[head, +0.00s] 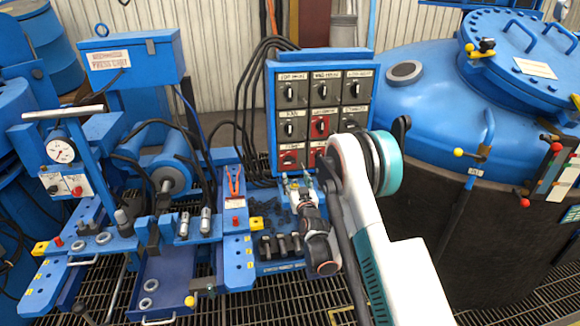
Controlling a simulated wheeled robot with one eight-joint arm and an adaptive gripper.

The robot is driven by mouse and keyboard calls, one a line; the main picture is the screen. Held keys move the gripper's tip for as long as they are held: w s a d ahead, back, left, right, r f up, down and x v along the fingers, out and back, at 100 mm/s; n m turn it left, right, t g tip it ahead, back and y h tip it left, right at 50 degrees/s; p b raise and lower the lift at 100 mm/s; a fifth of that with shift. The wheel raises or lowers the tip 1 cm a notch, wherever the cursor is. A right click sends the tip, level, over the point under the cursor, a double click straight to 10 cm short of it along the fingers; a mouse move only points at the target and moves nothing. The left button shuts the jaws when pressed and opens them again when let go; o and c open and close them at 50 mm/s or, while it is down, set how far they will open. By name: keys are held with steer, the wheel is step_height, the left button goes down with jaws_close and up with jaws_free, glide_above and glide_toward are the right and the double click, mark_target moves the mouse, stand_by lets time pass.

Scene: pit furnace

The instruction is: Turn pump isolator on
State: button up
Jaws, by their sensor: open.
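A blue-framed switch panel (270,110) stands upright in the middle of the head view. The labels are too small to read surely, so I cannot tell which knob is the pump isolator. A red-plated knob (320,125) sits in the middle row, and another red-plated knob (288,158) sits at lower left. My gripper (297,181) is open and appears empty, just below the panel's lower edge in the picture. My arm hides the panel's lower right part.
A blue bench (238,262) with a gauge (60,150), rollers and fittings fills the left. A tray of dark parts (282,262) lies below my gripper. A large blue-lidded vessel (425,85) with levers stands at right. Black cables hang left of the panel. Grating covers the floor.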

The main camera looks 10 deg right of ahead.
mark_target(289, 161)
steer(key=w+b, duration=0.2)
steer(key=w, duration=0.7)
steer(key=shift+w+f+b, duration=0.15)
steer(key=shift+w+b, duration=0.15)
steer(key=shift+w, duration=0.85)
steer(key=c, duration=0.8)
